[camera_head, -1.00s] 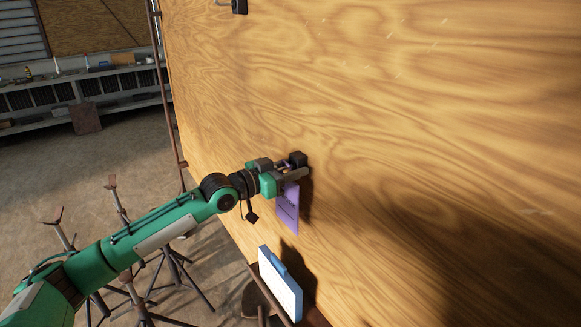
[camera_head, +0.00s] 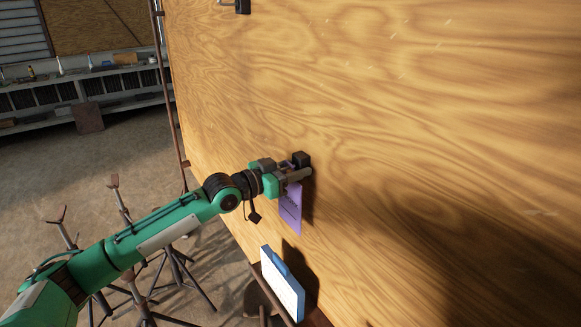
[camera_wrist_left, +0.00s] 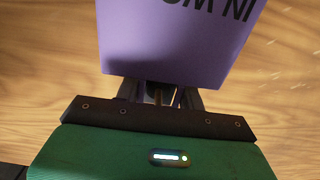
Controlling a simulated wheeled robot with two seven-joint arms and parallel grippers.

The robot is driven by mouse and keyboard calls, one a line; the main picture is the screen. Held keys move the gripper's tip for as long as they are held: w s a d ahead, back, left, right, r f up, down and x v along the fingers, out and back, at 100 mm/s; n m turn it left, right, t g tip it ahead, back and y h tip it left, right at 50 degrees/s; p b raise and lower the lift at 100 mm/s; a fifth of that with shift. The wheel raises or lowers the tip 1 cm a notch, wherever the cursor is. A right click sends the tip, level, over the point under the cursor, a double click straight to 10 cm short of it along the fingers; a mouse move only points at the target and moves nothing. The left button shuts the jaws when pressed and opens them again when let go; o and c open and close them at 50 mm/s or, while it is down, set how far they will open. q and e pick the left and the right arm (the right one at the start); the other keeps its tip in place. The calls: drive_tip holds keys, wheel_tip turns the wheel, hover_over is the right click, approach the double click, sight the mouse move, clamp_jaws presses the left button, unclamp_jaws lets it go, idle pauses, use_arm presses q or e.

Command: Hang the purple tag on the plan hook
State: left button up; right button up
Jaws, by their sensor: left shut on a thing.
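The purple tag (camera_head: 291,210) hangs down from my left gripper (camera_head: 297,172) close in front of the wooden board. My left gripper is shut on its upper part. In the left wrist view the purple tag (camera_wrist_left: 180,40) fills the top middle, with dark lettering cut off by the frame edge, and it hides the fingertips. A black block (camera_head: 301,160) sits on the board right at the fingertips; I cannot tell whether a hook sticks out of it or whether the tag touches it. Another black mount with a metal hook (camera_head: 242,6) is at the top edge. My right gripper is not in view.
The large wooden board (camera_head: 430,130) fills the right side. A white and blue clipboard-like panel (camera_head: 283,284) stands below the tag. Several tripod stands (camera_head: 172,255) are on the floor under my left arm. Shelves (camera_head: 80,90) line the far wall.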

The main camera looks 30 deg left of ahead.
use_arm(q)
drive_tip(key=o, duration=1)
drive_tip(key=shift+b+v, duration=0.45)
drive_tip(key=shift+v, duration=6.35)
drive_tip(key=shift+s, duration=0.1)
